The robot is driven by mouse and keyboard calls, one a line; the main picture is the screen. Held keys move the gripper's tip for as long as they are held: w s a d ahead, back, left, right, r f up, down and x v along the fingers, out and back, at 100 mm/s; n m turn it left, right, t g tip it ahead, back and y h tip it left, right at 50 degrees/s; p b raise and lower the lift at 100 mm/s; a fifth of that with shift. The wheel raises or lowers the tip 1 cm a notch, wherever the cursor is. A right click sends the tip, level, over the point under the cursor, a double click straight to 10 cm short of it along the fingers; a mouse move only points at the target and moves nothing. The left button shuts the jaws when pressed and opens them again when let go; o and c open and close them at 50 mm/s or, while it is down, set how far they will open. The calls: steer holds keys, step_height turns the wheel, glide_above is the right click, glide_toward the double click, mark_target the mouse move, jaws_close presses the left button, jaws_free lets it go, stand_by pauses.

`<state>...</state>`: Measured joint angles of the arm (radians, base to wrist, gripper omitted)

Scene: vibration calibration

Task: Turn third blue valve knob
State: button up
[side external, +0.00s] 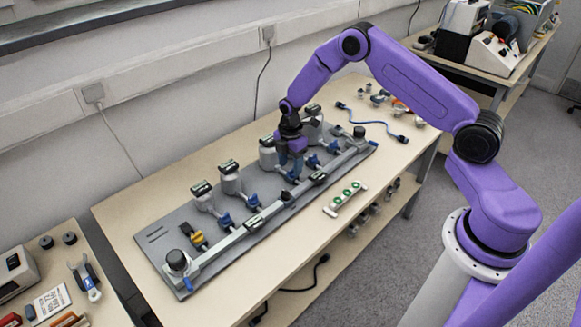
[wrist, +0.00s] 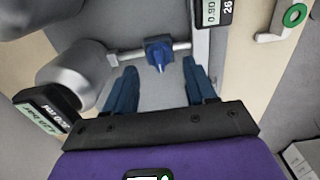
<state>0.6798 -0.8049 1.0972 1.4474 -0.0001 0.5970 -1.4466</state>
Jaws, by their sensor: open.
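Several blue valve knobs sit in a row on a grey manifold board (side external: 165,215), among them one near the left (side external: 225,220), another beside it (side external: 252,198) and one further right (side external: 313,160). My gripper (side external: 296,172) is low over the middle of the row and hides part of the board there. In the wrist view one blue knob (wrist: 158,52) sits on a thin grey pipe, ahead of and between the fingertips. My gripper (wrist: 160,68) is open there, a finger on each side with gaps to the knob. I cannot tell the height above it.
Grey gauges with digital displays (side external: 230,177) stand behind the knobs. A long grey pipe (side external: 255,222) runs along the board's front. A yellow knob (side external: 198,238) is at the left end. A white strip with green rings (side external: 345,199) lies in front on the table.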

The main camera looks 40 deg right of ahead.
steer(key=shift+f, duration=0.95)
steer(key=c, duration=1)
